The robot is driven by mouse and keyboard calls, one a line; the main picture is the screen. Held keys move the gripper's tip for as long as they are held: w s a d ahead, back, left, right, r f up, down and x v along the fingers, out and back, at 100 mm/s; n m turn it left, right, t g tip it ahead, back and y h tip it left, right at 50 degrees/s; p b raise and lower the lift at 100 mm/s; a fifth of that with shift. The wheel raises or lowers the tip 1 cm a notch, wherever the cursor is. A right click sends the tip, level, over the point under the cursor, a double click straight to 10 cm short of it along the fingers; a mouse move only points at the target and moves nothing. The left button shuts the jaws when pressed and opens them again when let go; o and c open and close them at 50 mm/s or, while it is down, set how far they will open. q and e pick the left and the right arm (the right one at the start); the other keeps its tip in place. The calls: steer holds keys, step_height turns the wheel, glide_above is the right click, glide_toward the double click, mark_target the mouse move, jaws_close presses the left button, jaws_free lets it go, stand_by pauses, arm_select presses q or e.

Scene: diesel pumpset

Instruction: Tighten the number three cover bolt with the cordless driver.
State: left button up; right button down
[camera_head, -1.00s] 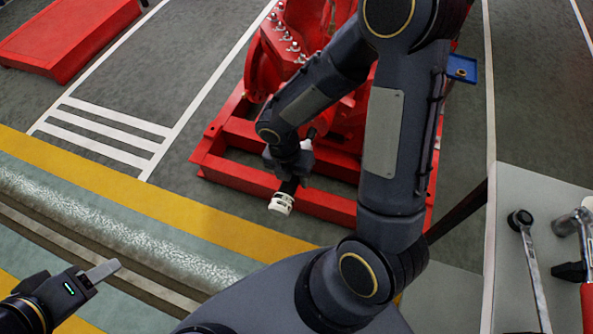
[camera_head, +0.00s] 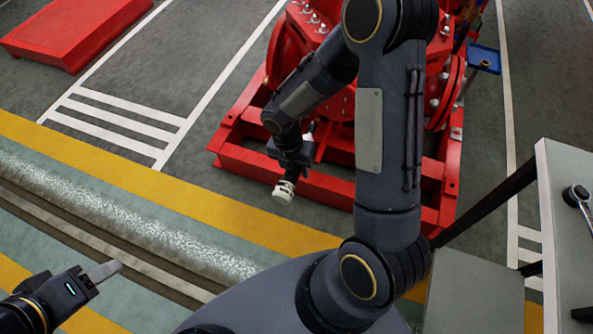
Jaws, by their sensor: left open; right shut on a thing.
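The red pumpset (camera_head: 343,103) stands on its red base frame (camera_head: 245,160) beyond my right arm. Several pale cover bolts (camera_head: 315,18) show on its top at the picture's upper edge; I cannot tell which is number three. My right gripper (camera_head: 289,165) is shut on a dark tool with a white end, seemingly the cordless driver (camera_head: 284,191). It hangs in front of the base frame, apart from the bolts, with the white end pointing down. The gripper's fingers are partly hidden. My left gripper (camera_head: 105,272) is open and empty at the lower left. My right arm hides part of the pumpset.
A grey bench (camera_head: 565,215) with a ratchet-like wrench (camera_head: 579,197) stands at the right edge. A blue tray (camera_head: 484,58) is beside the pumpset. A red platform (camera_head: 75,32) lies at the upper left. The marked floor left of the pumpset is clear.

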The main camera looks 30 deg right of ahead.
steer(key=shift+r, duration=0.1)
steer(key=shift+w+d+p, duration=0.1)
steer(key=shift+d+p, duration=0.05)
steer(key=shift+p, duration=0.15)
steer(key=shift+w+d, duration=0.2)
steer(key=shift+d, duration=0.05)
steer(key=shift+w+d+p, duration=0.9)
steer(key=shift+w+d, duration=0.35)
steer(key=shift+d, duration=0.15)
steer(key=shift+w+d+p, duration=0.2)
steer(key=shift+d+p, duration=0.1)
steer(key=shift+p, duration=0.15)
stand_by(0.6)
steer(key=shift+s+a, duration=0.1)
steer(key=shift+a, duration=0.05)
